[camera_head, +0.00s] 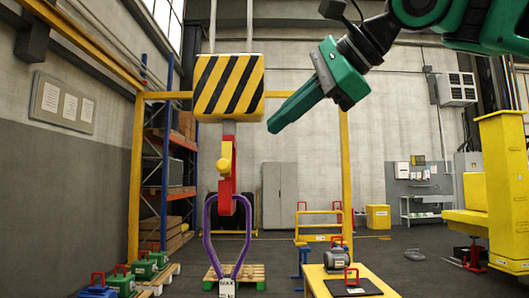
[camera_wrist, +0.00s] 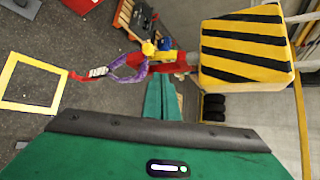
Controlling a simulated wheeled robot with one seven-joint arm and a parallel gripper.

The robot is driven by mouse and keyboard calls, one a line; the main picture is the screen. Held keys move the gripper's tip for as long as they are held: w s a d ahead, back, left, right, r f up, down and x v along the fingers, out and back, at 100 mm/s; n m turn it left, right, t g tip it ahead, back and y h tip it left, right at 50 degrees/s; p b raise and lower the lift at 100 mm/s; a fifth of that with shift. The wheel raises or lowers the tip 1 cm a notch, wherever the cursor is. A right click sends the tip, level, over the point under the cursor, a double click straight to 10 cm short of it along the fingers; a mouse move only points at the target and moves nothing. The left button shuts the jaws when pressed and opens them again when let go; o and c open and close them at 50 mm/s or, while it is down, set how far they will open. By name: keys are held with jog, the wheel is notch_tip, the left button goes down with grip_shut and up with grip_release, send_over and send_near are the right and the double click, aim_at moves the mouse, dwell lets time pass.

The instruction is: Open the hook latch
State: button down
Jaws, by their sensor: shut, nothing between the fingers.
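A red crane hook (camera_head: 227,193) with a yellow part, probably the latch (camera_head: 225,160), hangs below a yellow-and-black striped block (camera_head: 229,88). A purple sling (camera_head: 207,240) hangs at the hook. Whether the latch is open or closed is too small to tell. My green gripper (camera_head: 275,125) is shut and empty, pointing down-left, to the right of the hook and apart from it. In the wrist view, the shut fingers (camera_wrist: 160,98) show below the yellow latch part (camera_wrist: 149,48), with the purple sling (camera_wrist: 128,68) to the left and the striped block (camera_wrist: 245,50) to the right.
A yellow gantry frame (camera_head: 140,180) stands around the block. A wooden pallet (camera_head: 250,272) lies below the sling. A grey motor (camera_head: 336,259) sits on a yellow table at the front right. A blue-and-orange shelf (camera_head: 167,150) stands left. The air between gripper and hook looks clear.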

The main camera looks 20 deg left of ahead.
notch_tip(320, 180, down, 6)
jog(key=w+t, duration=0.1)
jog(key=w, duration=0.1)
jog(key=shift+d+f+y, duration=0.15)
jog(key=shift+d+y, duration=0.15)
jog(key=shift+d, duration=0.1)
jog(key=x, duration=1)
jog(key=s, duration=0.1)
jog(key=s+r, duration=0.1)
jog(key=s+a+r, duration=0.1)
jog(key=shift+s, duration=0.3)
jog(key=shift+d, duration=0.2)
jog(key=shift+r, duration=0.1)
